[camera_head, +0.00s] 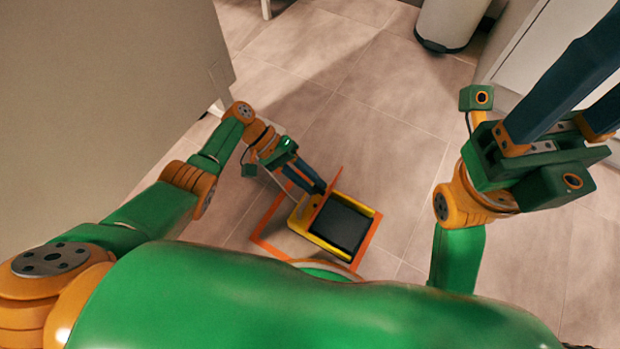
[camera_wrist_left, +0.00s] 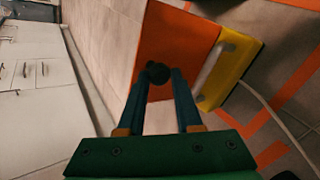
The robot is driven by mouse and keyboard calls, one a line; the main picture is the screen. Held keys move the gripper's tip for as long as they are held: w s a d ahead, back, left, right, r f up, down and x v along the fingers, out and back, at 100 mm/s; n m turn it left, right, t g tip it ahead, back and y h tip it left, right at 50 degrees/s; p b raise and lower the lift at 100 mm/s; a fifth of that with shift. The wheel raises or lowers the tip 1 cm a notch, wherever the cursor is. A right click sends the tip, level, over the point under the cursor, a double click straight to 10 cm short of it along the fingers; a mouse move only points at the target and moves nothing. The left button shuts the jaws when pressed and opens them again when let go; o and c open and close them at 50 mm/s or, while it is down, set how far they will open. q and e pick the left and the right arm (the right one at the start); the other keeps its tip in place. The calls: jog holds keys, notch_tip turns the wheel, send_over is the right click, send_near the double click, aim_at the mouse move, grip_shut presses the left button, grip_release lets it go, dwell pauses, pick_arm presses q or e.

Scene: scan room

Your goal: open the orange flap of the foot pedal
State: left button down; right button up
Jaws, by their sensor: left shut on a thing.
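The foot pedal lies on the floor, with a yellow body (camera_head: 328,247) around a black pad (camera_head: 338,224). Its orange flap (camera_head: 325,194) stands up steeply along the pedal's left side, so the pad shows uncovered. In the left wrist view the flap's broad orange face (camera_wrist_left: 178,42) and the yellow body (camera_wrist_left: 230,65) show. My left gripper (camera_head: 319,187) is shut on a dark round knob (camera_wrist_left: 157,72) at the flap. My right gripper (camera_head: 606,80) is raised at the right, fingers apart; its fingertips run out of the frame.
Orange tape (camera_head: 268,246) marks the floor around the pedal, and a thin cable (camera_wrist_left: 262,103) runs from it. A large grey panel (camera_head: 100,90) stands at left, a white bin (camera_head: 448,22) at the far back, white cabinets (camera_head: 555,45) at right. Floor behind the pedal is clear.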

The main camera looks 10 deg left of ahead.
pick_arm(q)
jog(key=shift+s+a+f, duration=0.2)
jog(key=shift+s+f, duration=0.1)
jog(key=shift+f, duration=0.15)
jog(key=c, duration=0.6)
grip_release()
jog(key=shift+f, duration=0.15)
jog(key=shift+w+r, duration=0.15)
jog(key=shift+r, duration=0.1)
jog(key=p+v, duration=0.1)
jog(key=v, duration=0.6)
